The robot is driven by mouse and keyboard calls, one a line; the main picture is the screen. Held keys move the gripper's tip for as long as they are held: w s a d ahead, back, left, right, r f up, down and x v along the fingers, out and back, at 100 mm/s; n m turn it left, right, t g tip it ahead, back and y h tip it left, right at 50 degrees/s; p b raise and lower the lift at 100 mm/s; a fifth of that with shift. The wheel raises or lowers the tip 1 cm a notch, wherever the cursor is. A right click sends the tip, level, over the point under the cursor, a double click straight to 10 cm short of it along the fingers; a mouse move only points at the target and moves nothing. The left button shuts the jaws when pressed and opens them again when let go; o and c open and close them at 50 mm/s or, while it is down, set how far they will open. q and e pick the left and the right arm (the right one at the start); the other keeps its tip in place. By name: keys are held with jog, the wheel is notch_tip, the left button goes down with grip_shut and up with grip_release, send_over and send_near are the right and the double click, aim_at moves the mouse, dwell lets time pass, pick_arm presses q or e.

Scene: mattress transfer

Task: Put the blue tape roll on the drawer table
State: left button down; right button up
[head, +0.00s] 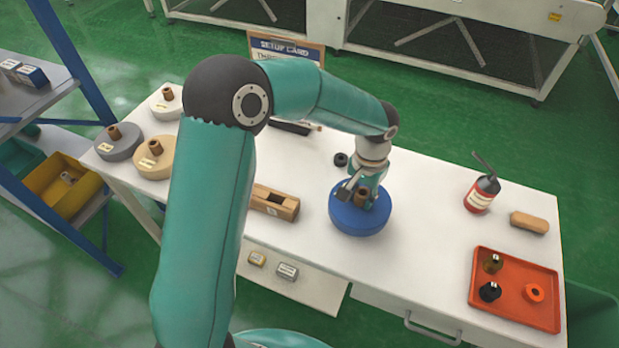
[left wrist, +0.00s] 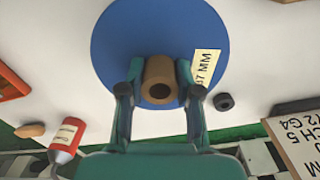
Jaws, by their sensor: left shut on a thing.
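The blue tape roll (head: 358,220) is a flat blue disc with a brown core standing up from its middle. It shows at the middle of the white drawer table (head: 420,250) in the head view. My left gripper (head: 361,193) is above the disc, shut on the brown core. In the left wrist view, the fingers (left wrist: 160,90) sit on either side of the core, and the blue disc (left wrist: 135,35) carries a pale label. I cannot tell whether the disc touches the tabletop. My right gripper is out of view.
Grey, tan and white rolls (head: 117,141) stand at the table's left end. A wooden box (head: 275,202) and black ring (head: 341,159) are near the blue roll. A red bottle (head: 481,195), brown block (head: 529,222) and orange tray (head: 520,262) are right. Bare tabletop lies between.

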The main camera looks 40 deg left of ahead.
pick_arm(q)
jog(key=shift+r, duration=0.2)
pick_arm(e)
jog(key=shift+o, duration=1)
pick_arm(q)
notch_tip(320, 180, up, 16)
jog(key=f+m+b, duration=0.1)
jog(key=m+b, duration=0.1)
jog(key=m, duration=1.3)
send_over(377, 212)
notch_tip(377, 212, down, 15)
jog(key=shift+r+b, duration=0.1)
jog(key=shift+b, duration=0.35)
jog(key=shift+f, duration=2.35)
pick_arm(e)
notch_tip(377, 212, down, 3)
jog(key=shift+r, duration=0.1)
